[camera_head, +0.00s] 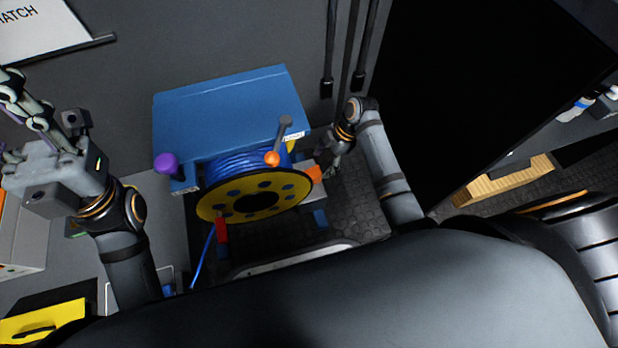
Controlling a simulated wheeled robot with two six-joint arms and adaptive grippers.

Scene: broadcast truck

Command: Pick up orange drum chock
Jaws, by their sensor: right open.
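The orange drum chock (314,173) is a small orange piece at the right edge of the yellow cable drum (290,190), which is wound with blue cable. My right gripper (322,164) is open, pointing down just right of the chock. Its fingers lie very close to the chock; I cannot tell if they touch it. My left gripper (22,120) is raised at the far left, away from the drum. Its fingertips run toward the picture edge, and its opening is unclear.
The drum sits in a blue housing (220,100) with a purple knob (166,163) and a crank with an orange knob (271,158). A red part (222,230) is below the drum. A yellow case (40,322) lies at lower left. Dark floor shows right of the drum.

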